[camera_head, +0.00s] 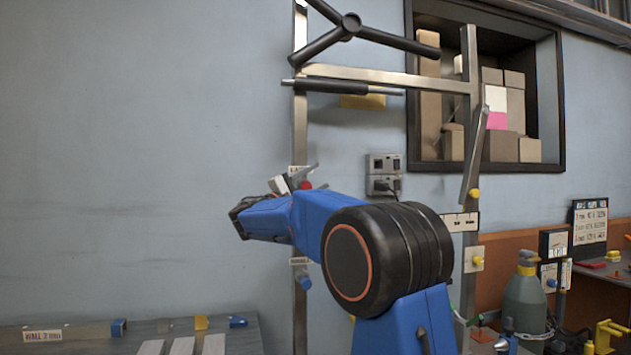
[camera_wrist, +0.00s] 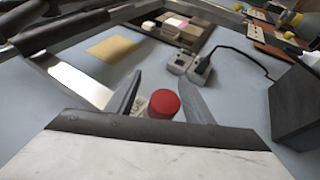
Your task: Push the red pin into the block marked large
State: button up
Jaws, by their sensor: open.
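The red pin (camera_head: 306,185) shows only as a small red spot beside my gripper (camera_head: 305,175) at the left upright of the metal frame. In the wrist view the round red head of the pin (camera_wrist: 164,104) lies between the two open fingers of my gripper (camera_wrist: 159,77), nearer the right one. No firm grip on it shows. A pale block with dark lettering (camera_wrist: 141,103) is just left of the pin, partly hidden by the left finger. In the head view a pale label (camera_head: 298,170) is partly covered by my gripper. I cannot read it fully or tell the pin's depth.
A lower label (camera_head: 299,261) with a blue pin (camera_head: 304,282) is on the same upright. Yellow pins (camera_head: 474,195) sit on the right upright. A wall socket (camera_head: 383,174) with a plugged cable is behind. A bench (camera_head: 240,340) stands lower left.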

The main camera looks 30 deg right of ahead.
jog(key=shift+a, duration=0.1)
jog(key=v, duration=1.7)
jog(key=shift+a+f, duration=0.1)
